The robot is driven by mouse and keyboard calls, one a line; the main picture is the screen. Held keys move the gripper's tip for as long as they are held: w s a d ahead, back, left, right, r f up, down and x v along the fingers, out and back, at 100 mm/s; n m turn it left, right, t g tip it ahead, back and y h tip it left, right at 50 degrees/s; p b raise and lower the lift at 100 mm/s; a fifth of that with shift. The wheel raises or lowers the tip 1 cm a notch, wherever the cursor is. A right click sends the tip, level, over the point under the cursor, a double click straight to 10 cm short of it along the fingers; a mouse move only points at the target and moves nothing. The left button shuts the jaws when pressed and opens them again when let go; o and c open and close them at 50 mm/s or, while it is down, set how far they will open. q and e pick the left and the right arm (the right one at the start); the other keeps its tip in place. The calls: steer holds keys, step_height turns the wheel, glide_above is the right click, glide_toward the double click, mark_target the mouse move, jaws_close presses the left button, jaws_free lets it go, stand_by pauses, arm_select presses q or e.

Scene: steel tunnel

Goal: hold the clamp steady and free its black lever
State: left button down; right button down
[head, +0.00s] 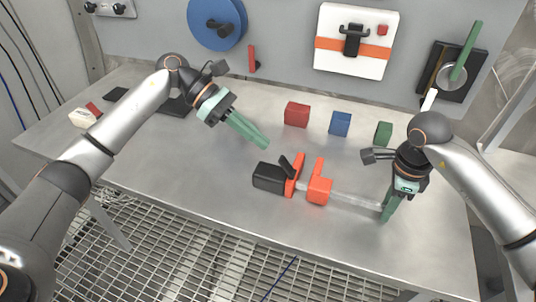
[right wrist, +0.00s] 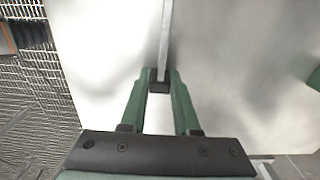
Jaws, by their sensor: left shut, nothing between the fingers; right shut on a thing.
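The clamp lies on the steel table, with a black handle (head: 268,178), orange jaws (head: 319,188) and a grey bar (head: 352,201) running right. Its black lever (head: 287,167) slants up beside the orange jaw nearest the handle. My right gripper (head: 386,214) is shut on the far end of the bar. In the right wrist view the bar (right wrist: 166,40) runs up from between the green fingertips (right wrist: 158,80), with a dark end piece there. My left gripper (head: 262,143) is shut and empty, above and left of the lever, apart from it.
Red (head: 297,114), blue (head: 340,124) and green (head: 383,133) blocks stand behind the clamp. The back wall carries a blue disc (head: 215,24), a white panel (head: 352,66) and a green-handled valve (head: 465,52). The table (head: 185,175) is clear left of the clamp.

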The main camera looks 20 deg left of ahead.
mark_target(281, 157)
arm_select(q)
steer(key=shift+m+y, duration=0.4)
steer(key=shift+y, duration=0.3)
steer(key=a, duration=0.3)
steer(key=w+a, duration=0.1)
steer(key=a, duration=0.1)
steer(key=shift+w+a+r, duration=0.1)
steer(key=shift+a+r, duration=0.2)
steer(key=shift+r, duration=0.05)
steer(key=shift+d+f, duration=0.1)
steer(key=x, duration=1)
steer(key=shift+w, duration=0.15)
steer(key=shift+d+r+y, duration=0.55)
steer(key=shift+r+y, duration=0.15)
steer(key=shift+y, duration=0.5)
steer(key=shift+d+r+y, duration=0.5)
steer(key=shift+d+y, duration=0.05)
steer(key=shift+y, duration=0.45)
steer(key=shift+d+r, duration=0.2)
steer(key=shift+d, duration=0.3)
steer(key=shift+d+r, duration=0.2)
steer(key=shift+d, duration=0.3)
